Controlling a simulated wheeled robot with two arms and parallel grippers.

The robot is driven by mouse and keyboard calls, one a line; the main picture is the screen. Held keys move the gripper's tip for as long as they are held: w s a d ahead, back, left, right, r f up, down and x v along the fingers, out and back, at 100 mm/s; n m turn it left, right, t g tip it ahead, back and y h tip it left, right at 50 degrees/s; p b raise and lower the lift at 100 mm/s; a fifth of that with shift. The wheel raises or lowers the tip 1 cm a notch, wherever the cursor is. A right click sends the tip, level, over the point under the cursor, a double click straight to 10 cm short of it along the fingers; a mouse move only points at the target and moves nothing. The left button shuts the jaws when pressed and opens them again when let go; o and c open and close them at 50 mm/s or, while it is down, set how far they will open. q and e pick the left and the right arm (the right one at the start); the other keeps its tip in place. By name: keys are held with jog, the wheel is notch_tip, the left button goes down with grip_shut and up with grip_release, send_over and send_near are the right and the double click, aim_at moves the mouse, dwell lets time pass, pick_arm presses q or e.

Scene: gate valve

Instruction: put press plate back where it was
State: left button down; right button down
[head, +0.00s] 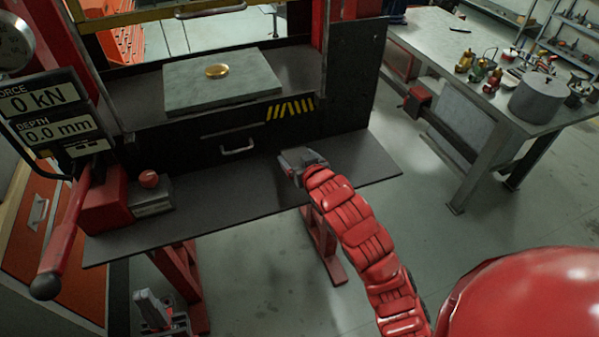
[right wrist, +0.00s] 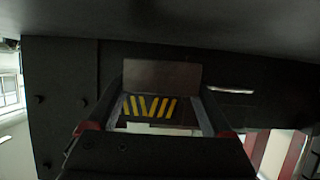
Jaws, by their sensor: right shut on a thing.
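My right gripper (head: 303,160) is just above the dark shelf in front of the press. In the right wrist view, a flat grey-brown plate (right wrist: 160,75) sits between its two fingers, and the gripper is shut on it. In the head view this held plate is small and hard to make out. A larger grey plate (head: 190,92) lies flat on the press bed, with a round gold disc (head: 217,71) on it. My left gripper (head: 160,312) is low at the bottom left, below the shelf, away from both plates; its opening is unclear.
The dark shelf (head: 235,205) is clear around the right gripper. At its left stand a red block (head: 108,200), a steel block (head: 151,197) with a red knob, and a red lever (head: 62,240). Yellow stripes (head: 290,108) mark the press front. A cluttered workbench (head: 430,40) stands right.

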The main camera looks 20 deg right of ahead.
jog(key=shift+w+d+r, duration=0.1)
jog(key=shift+w, duration=0.15)
notch_tip(320, 180, down, 3)
jog(key=shift+f+p, duration=0.2)
jog(key=shift+p, duration=0.7)
jog(key=shift+f, duration=0.2)
grip_release()
jog(key=shift+r, duration=0.1)
jog(key=shift+s, duration=0.15)
